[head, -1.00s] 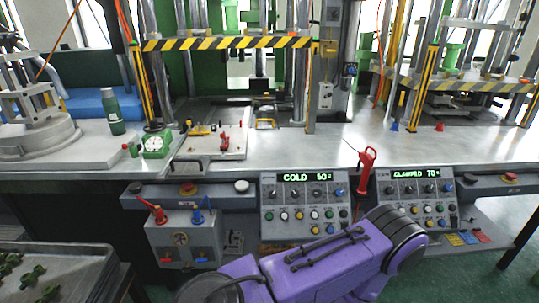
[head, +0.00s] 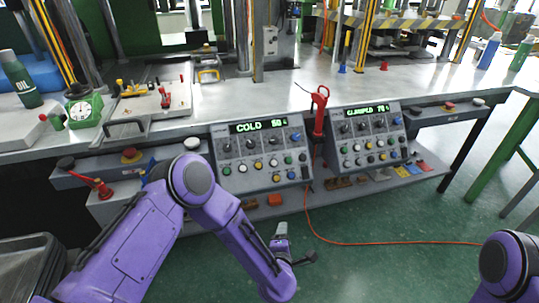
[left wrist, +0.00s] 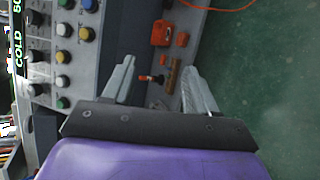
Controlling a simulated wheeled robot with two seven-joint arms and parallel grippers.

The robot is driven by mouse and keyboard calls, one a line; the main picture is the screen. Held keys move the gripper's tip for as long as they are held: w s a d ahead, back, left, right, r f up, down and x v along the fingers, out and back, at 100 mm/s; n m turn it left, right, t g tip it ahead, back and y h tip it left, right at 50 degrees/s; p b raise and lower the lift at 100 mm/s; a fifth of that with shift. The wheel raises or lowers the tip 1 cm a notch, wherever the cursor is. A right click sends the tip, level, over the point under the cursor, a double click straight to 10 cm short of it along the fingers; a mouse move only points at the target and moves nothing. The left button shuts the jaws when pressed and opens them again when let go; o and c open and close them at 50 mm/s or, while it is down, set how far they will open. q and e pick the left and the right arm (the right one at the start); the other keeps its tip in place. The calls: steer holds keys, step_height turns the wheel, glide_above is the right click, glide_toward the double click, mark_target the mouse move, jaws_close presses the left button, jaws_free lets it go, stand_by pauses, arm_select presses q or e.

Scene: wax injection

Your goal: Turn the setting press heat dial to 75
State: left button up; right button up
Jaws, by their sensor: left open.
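Two grey control panels stand at the bench's front edge. The left panel (head: 262,178) has a green display reading COLD and about 50; it also shows sideways in the left wrist view (left wrist: 66,75). The right panel (head: 372,137) has a display reading CLAMPED and a number near 70. Each has black dials, a blue knob and coloured buttons. I cannot tell which dial is for heat. My left gripper (head: 296,247) is open and empty, low in front of the left panel and apart from both panels. It also shows in the left wrist view (left wrist: 160,82). My right gripper is out of view.
A red-handled tool (head: 319,108) stands upright between the panels. A low shelf (head: 345,197) beneath holds an orange box (left wrist: 162,33) and small parts. An orange cable (head: 380,243) crosses the green floor.

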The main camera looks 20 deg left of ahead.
arm_select(q)
steer(key=w+d+r+n+t+y+b, duration=0.1)
steer(key=w+r+n+t+y+b, duration=0.15)
steer(key=w+r+n, duration=0.5)
steer(key=n+g+y+b, duration=0.15)
steer(key=n+y, duration=0.45)
steer(key=n, duration=0.9)
glide_toward(275, 141)
steer(key=shift+y, duration=0.35)
steer(key=x, duration=0.7)
steer(key=shift+w+f+p, duration=0.15)
steer(key=shift+p, duration=0.2)
steer(key=shift+w+a, duration=0.3)
steer(key=shift+w, duration=0.1)
steer(key=c, duration=1.1)
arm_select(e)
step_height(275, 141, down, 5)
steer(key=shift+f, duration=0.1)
